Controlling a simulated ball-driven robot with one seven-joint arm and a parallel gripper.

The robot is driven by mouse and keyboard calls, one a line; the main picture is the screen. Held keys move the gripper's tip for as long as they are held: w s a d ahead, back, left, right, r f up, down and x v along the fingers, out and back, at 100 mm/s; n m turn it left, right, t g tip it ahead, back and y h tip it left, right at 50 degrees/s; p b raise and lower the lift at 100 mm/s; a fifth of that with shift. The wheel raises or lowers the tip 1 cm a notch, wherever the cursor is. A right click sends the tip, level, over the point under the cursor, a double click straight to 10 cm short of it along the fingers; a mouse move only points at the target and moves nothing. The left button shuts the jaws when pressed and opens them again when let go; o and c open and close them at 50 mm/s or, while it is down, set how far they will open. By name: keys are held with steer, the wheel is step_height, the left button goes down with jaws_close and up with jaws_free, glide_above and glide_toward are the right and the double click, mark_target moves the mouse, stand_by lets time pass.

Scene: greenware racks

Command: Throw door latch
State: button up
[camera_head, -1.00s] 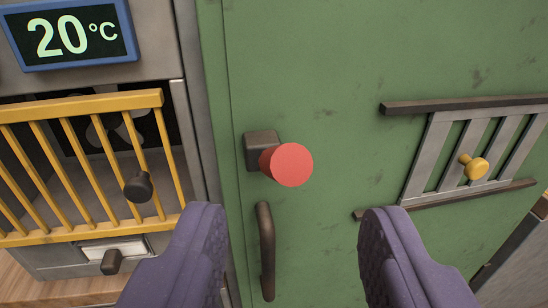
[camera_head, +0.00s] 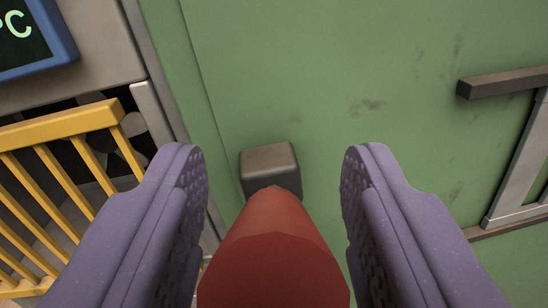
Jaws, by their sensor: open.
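The green door (camera_head: 300,70) fills most of the view. On it, near its left edge, is the latch: a dark grey-brown block (camera_head: 270,167) with a red knob (camera_head: 273,255) sticking out toward me. My gripper (camera_head: 272,180) is open, with one purple finger on each side of the red knob. A gap shows between the knob and each fingertip, and the knob sits low between the fingers. The knob's lower part is cut off by the frame. The door handle is out of view.
A yellow barred guard (camera_head: 65,125) stands at the left, below a blue-framed display (camera_head: 30,35). A dark rail (camera_head: 505,82) and grey vent frame (camera_head: 518,180) are on the door at the right. The door's upper middle is clear.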

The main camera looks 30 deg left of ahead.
steer(key=shift+c, duration=0.3)
jaws_close()
steer(key=shift+r, duration=0.15)
